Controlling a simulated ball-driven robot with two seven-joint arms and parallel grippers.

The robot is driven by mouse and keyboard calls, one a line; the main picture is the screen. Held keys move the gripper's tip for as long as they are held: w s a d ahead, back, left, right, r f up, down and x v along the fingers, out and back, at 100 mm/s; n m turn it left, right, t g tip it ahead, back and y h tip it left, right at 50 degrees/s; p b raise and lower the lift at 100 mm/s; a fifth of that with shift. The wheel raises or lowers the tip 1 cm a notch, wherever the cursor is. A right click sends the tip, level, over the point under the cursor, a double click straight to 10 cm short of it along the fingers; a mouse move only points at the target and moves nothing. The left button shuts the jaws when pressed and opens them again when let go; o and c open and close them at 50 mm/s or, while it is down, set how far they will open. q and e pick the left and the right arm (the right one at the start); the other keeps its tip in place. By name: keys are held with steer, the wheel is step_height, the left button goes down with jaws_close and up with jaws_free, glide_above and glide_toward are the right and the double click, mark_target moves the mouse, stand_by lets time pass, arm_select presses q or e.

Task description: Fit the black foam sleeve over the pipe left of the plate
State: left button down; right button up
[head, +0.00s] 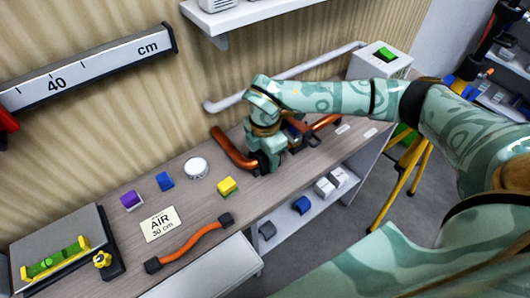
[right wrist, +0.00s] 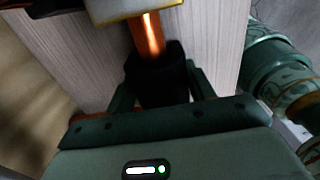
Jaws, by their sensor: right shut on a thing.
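My right gripper (head: 270,166) is at the near end of the copper pipe (head: 232,149), left of the middle of the bench. In the right wrist view its fingers (right wrist: 160,90) are on both sides of the black foam sleeve (right wrist: 160,72), shut on it. The copper pipe (right wrist: 149,38) meets the sleeve's far end, in line with it. I cannot tell how far the pipe goes in. In the head view the gripper mostly hides the sleeve. The plate is not clear behind my arm. My left gripper is not in view.
Another copper pipe (head: 326,122) lies right of my gripper. A yellow block (head: 227,187), white round tin (head: 195,168), blue block (head: 165,181), purple block (head: 131,201), AIR card (head: 161,224) and black-ended copper hose (head: 190,243) lie on the left bench. A white pipe (head: 285,75) runs along the wall.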

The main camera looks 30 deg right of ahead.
steer(key=shift+f, duration=0.1)
steer(key=o, duration=1.5)
step_height(320, 180, up, 7)
steer(key=p, duration=0.6)
